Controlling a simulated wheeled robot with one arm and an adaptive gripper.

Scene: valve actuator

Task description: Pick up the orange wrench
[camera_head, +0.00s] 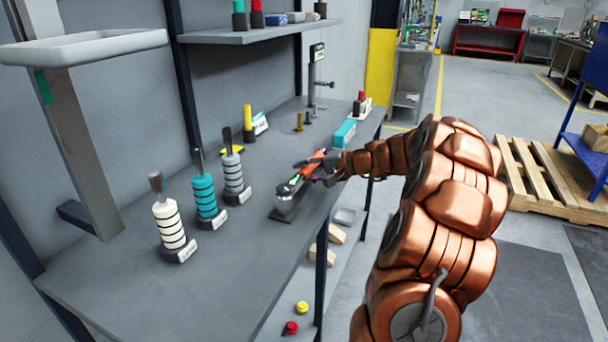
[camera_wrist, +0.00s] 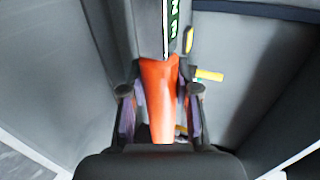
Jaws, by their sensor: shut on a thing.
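The orange wrench (camera_head: 318,156) is at the front edge of the grey workbench, with an orange handle, a dark and green middle and a silver end towards the lower left. Its orange handle (camera_wrist: 158,85) fills the centre of the wrist view, with a dark section with green marks beyond it. My gripper (camera_head: 326,168) has come in from the right and is shut on the handle. In the wrist view, its fingers (camera_wrist: 160,100) stand on both sides of the handle. I cannot tell whether the wrench is lifted clear of its dark base (camera_head: 283,216).
White (camera_head: 169,224), teal (camera_head: 205,194) and grey (camera_head: 233,172) ringed stacks stand left of the wrench. A teal box (camera_head: 345,133) lies behind my gripper. A shelf (camera_head: 260,32) hangs above the back. The bench's near left part (camera_head: 170,300) is clear.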

